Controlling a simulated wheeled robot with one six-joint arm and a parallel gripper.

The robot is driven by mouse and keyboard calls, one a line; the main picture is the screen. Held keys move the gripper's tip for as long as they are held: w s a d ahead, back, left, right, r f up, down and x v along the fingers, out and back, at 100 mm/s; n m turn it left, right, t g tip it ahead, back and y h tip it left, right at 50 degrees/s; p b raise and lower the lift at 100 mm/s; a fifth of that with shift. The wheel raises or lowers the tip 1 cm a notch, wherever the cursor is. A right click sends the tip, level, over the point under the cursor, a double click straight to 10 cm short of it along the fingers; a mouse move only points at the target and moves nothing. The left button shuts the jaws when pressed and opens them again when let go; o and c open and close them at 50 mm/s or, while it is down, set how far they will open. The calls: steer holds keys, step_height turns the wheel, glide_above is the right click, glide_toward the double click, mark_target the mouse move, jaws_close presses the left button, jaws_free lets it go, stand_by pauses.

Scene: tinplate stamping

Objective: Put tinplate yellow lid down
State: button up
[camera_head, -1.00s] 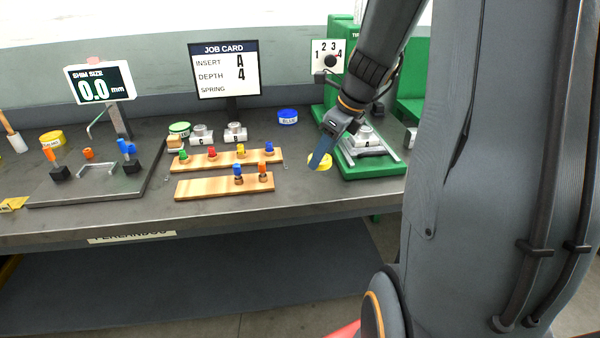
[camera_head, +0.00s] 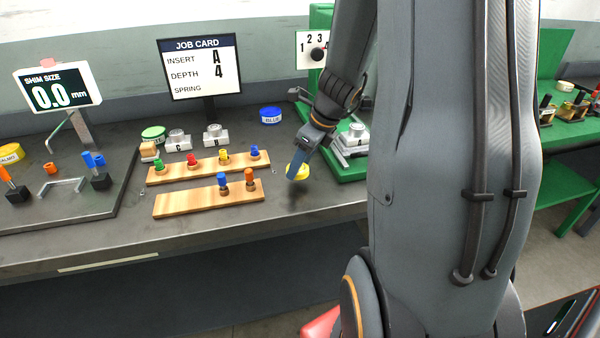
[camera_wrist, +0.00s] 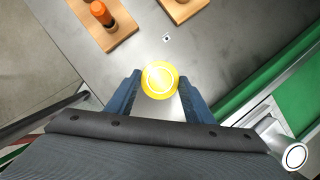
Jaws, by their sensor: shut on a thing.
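The tinplate yellow lid (camera_head: 298,172) is a small round yellow disc, held at the end of my gripper (camera_head: 296,166) above the bench's front right part. In the wrist view the lid (camera_wrist: 160,78) sits between the two blue fingertips of my gripper (camera_wrist: 157,88), which are shut on it. A dark shadow lies on the bench below it in the head view, so it appears raised off the surface. The lid's underside is hidden.
Two wooden strips with coloured pegs (camera_head: 208,198) lie left of my gripper. The green press base (camera_head: 347,170) stands close on its right. A blue lid (camera_head: 270,115) and a green lid (camera_head: 154,133) lie behind. Bare grey bench (camera_head: 320,205) shows in front.

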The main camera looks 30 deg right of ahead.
mark_target(302, 169)
steer(key=shift+f, duration=1.45)
steer(key=shift+f+b, duration=0.1)
steer(key=shift+b, duration=0.2)
steer(key=o, duration=1)
